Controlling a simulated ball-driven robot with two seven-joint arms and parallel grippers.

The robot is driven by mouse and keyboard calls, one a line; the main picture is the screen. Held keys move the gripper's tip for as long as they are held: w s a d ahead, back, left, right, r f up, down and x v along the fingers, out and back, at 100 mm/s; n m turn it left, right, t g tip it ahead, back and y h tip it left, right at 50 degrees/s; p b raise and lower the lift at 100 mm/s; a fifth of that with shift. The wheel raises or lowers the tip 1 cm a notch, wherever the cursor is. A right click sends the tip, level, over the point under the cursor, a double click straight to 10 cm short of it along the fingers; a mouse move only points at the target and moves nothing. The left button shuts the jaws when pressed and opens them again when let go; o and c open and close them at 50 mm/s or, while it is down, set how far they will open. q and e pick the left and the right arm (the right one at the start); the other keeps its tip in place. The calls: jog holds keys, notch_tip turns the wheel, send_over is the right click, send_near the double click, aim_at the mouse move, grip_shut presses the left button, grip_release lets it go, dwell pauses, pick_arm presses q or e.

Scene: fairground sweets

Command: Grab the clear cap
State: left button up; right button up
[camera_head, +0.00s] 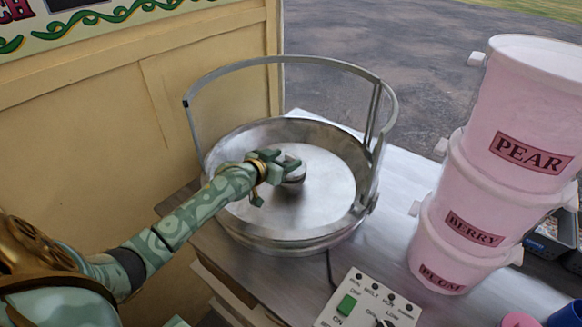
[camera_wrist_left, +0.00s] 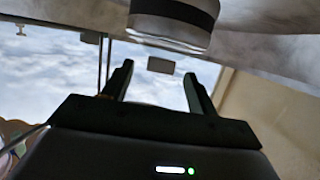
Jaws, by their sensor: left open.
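A metal floss pan (camera_head: 240,232) stands on the counter with a short round spinner head (camera_head: 296,174) at its middle. My left gripper (camera_head: 279,178) is over the pan, right beside the spinner head and partly in front of it. In the left wrist view the head (camera_wrist_left: 172,30) shows as a silver cylinder with a dark band, above my fingers in the picture. The jaws (camera_wrist_left: 158,72) are open with nothing between them. I cannot make out a separate clear cap; it may be part of the head. My right gripper is not in view.
A curved metal guard (camera_head: 389,96) rises around the pan's back. Stacked pink tubs labelled PEAR (camera_head: 512,112), BERRY (camera_head: 478,205) and PLUM (camera_head: 430,262) stand at right. A control box (camera_head: 365,303) sits in front. A cream wall (camera_head: 100,120) is at left.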

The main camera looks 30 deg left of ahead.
aim_at(289, 158)
pick_arm(q)
jog(key=b+x, duration=0.1)
jog(key=x, duration=0.2)
jog(key=shift+w+f, duration=0.15)
jog(key=shift+f, duration=0.1)
jog(key=shift+r, duration=0.15)
jog(key=c, duration=1.1)
jog(key=shift+o, duration=0.2)
